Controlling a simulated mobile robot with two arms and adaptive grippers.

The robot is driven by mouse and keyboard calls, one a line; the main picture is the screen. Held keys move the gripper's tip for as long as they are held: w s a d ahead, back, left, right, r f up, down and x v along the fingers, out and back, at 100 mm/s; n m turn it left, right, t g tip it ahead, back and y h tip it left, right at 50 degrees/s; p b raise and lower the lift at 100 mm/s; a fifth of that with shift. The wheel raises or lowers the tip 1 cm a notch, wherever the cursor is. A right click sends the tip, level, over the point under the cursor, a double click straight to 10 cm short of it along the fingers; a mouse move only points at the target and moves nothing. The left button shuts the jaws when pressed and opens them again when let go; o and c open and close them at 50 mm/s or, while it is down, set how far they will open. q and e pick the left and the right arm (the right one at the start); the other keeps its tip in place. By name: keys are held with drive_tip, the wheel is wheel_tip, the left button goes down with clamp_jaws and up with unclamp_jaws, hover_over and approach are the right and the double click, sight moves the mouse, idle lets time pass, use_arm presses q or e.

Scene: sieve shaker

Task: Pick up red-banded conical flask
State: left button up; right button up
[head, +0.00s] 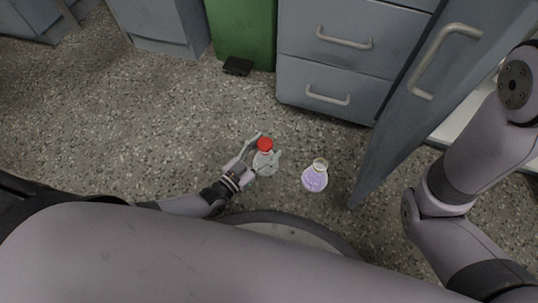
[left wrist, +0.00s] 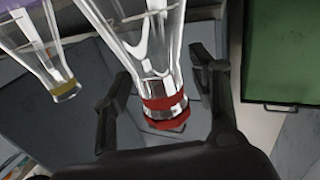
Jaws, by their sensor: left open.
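The red-banded conical flask (head: 264,160) is clear glass with a red band at its neck. My left gripper (head: 266,147) is open, with its fingers on either side of the flask's neck. In the left wrist view, the flask (left wrist: 160,62) reaches between the two spread fingers of the left gripper (left wrist: 161,66), with its red band nearest the palm. Gaps show beside the band, and I cannot tell whether a finger touches the glass. My right gripper is outside the views.
A second conical flask (head: 315,180) with purple contents is close on the right; its yellow band (left wrist: 65,90) shows in the left wrist view. Grey drawers (head: 335,65), a green bin (head: 240,30) and an open grey door (head: 410,110) lie beyond. Speckled floor shows around the flasks.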

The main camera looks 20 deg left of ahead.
use_arm(q)
drive_tip(key=shift+s, duration=0.1)
clamp_jaws()
idle(0.5)
